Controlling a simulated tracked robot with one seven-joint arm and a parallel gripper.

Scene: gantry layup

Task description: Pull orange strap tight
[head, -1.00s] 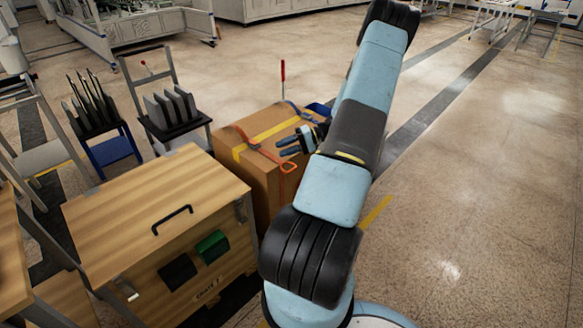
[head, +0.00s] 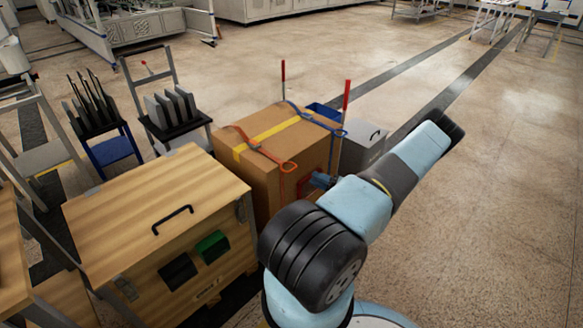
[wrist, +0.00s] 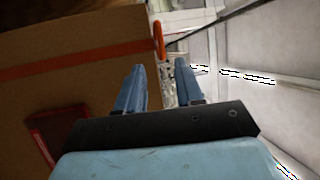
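The orange strap (head: 262,154) runs over the cardboard box (head: 258,188), and its looped end (head: 288,167) hangs at the box's front edge. In the wrist view the orange strap (wrist: 80,62) crosses the box face (wrist: 75,25), and an orange loop (wrist: 158,38) shows beyond my fingertips, near the gap between them. My gripper (wrist: 158,75) is open, with two blue fingers apart and nothing seen between them. In the head view my gripper (head: 315,181) is low beside the box's right-hand face, partly hidden by my arm. I cannot tell whether it touches the strap.
A blue strap (head: 318,120) and a yellow band (head: 268,134) also cross the box. Red upright posts (head: 346,97) stand behind it. A grey case (head: 362,143) is at its right. A wooden crate (head: 150,205) stands close at left. Floor at right is clear.

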